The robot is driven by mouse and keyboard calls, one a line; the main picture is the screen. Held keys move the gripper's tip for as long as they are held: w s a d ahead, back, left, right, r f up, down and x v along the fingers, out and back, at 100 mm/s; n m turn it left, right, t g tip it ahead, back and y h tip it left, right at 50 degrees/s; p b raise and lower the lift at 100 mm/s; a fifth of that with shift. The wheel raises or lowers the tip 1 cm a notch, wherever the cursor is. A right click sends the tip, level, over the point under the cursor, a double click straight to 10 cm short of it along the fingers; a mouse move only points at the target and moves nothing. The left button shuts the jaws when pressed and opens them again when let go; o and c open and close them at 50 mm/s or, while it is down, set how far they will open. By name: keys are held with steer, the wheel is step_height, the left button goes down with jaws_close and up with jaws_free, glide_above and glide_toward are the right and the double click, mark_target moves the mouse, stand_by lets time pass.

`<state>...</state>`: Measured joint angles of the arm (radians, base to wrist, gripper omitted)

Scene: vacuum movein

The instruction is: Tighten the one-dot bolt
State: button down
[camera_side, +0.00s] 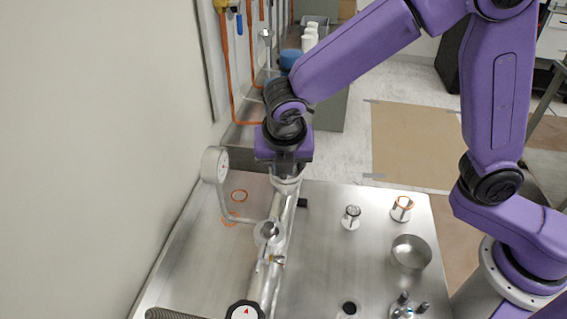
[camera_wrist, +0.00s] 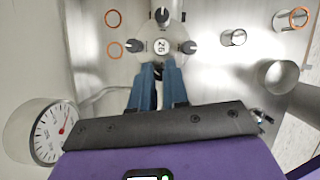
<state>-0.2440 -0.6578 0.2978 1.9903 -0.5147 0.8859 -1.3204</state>
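A round metal flange (camera_wrist: 184,56) with a numbered centre label lies under my gripper in the wrist view. Bolts with dark knobs stand around its rim: a left one (camera_wrist: 135,47), a top one (camera_wrist: 162,15) and a right one (camera_wrist: 190,47). Dot marks are too small to read, so I cannot tell which is the one-dot bolt. My gripper (camera_wrist: 159,72) points down at the flange's near edge, its blue fingers apart. Something dark shows between the fingertips; contact is unclear. In the side view my gripper (camera_side: 287,168) is above the pipe's far end (camera_side: 287,184).
A pressure gauge (camera_side: 214,165) stands left of the metal pipe (camera_side: 268,280). A metal cup (camera_side: 411,253), a small fitting (camera_side: 351,217) and an orange-ringed piece (camera_side: 401,208) stand right on the steel table (camera_side: 325,260). Orange rings (camera_side: 239,195) lie near the gauge. A wall borders the left.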

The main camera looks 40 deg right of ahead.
steer(key=m+g+h, duration=0.1)
steer(key=m, duration=0.3)
steer(key=shift+a+m, duration=0.1)
steer(key=shift+m, duration=0.2)
steer(key=c, duration=1.4)
jaws_free()
steer(key=v, duration=1.7)
steer(key=shift+a+r, duration=0.2)
steer(key=shift+a, duration=0.15)
